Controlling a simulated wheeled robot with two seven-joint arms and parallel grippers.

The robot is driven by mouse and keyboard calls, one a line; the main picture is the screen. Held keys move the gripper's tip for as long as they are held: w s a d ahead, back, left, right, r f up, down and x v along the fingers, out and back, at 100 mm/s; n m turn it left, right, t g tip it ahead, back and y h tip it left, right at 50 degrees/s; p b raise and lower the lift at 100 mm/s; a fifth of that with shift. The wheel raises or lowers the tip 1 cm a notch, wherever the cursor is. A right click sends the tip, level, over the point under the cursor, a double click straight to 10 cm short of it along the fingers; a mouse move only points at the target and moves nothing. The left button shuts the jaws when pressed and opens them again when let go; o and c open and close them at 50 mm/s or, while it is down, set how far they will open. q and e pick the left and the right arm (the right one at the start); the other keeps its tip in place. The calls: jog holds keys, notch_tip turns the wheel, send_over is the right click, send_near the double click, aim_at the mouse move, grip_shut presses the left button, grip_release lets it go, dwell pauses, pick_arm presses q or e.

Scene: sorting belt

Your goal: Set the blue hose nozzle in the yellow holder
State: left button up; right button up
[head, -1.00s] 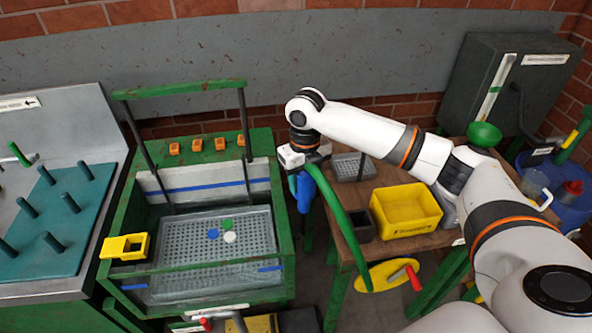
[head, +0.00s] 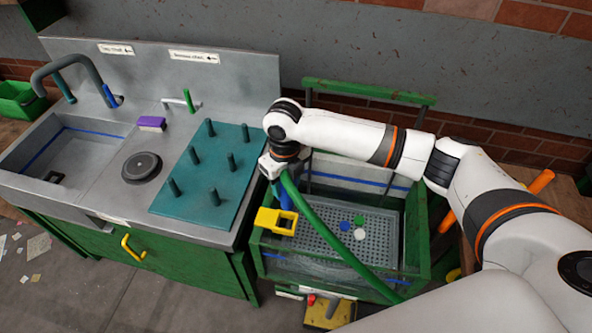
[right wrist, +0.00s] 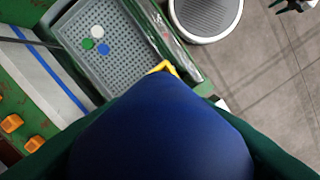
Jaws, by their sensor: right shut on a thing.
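The yellow holder (head: 277,220) is a block at the left front corner of the green-framed tank. My right gripper (head: 276,172) is shut on the blue hose nozzle (head: 285,199), just above and behind the holder in the head view. The nozzle points down, and its lower end is hidden behind the holder. I cannot tell whether it is above or inside the opening. In the right wrist view the nozzle (right wrist: 160,130) fills the lower middle and hides most of the holder (right wrist: 164,67). I do not see my left gripper in the head view.
The green hose (head: 330,238) runs from the gripper across the tank (head: 423,225). Blue, green and white discs lie on the tank's grate. A teal peg board (head: 190,190) with several upright pegs stands left of the holder. An unidentified dark piece (right wrist: 292,6) shows in the wrist view.

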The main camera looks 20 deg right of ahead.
jog(key=shift+w+a, duration=0.15)
jog(key=shift+a, duration=0.4)
jog(key=shift+d+f+b, duration=0.25)
jog(key=shift+f+b, duration=0.7)
jog(key=shift+b, duration=0.05)
notch_tip(320, 180, down, 3)
jog(key=b, duration=0.3)
jog(key=shift+r, duration=0.1)
jog(key=shift+p, duration=0.45)
jog(key=shift+f, duration=0.25)
jog(key=shift+f+b, duration=0.8)
jog(key=shift+f, duration=0.8)
